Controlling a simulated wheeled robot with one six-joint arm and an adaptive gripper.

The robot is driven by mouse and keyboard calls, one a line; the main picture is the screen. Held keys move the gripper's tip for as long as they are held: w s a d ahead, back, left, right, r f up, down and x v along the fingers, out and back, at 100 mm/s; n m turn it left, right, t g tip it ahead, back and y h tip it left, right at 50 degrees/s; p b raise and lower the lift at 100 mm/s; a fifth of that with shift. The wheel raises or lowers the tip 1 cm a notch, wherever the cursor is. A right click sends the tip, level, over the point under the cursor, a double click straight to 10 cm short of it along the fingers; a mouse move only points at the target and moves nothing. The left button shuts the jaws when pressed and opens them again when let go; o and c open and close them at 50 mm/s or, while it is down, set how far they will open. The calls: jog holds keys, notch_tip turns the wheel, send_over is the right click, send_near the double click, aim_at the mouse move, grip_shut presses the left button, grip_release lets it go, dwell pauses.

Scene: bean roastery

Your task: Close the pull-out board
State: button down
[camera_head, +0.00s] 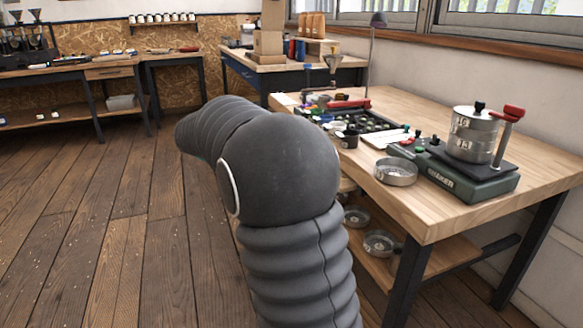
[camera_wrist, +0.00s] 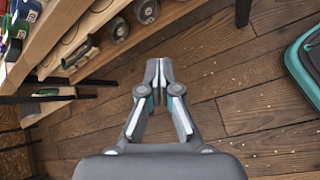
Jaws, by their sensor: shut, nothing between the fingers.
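The gripper is hidden behind my arm in the head view.
The workbench (camera_head: 480,205) carries a green shaker base (camera_head: 455,178) with a metal sieve stack, a round pan (camera_head: 396,173) and a dark tray of small items. Pans (camera_head: 380,242) lie on its lower shelf. A dark bench leg (camera_head: 408,285) stands at the front corner. The floor on the left is clear.

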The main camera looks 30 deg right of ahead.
jog(key=w+d+f+n+g+h+b, duration=0.1)
jog(key=w+d+f+n+g+h, duration=0.15)
jog(key=w+d+f+h, duration=0.4)
jog(key=w+d+f+n+g+h, duration=0.1)
jog(key=w+d+f+n, duration=0.2)
jog(key=w, duration=0.7)
jog(key=x, duration=1.3)
jog(key=shift+d+f, duration=0.15)
jog(key=shift+d, duration=0.2)
jog(key=shift+s, duration=0.1)
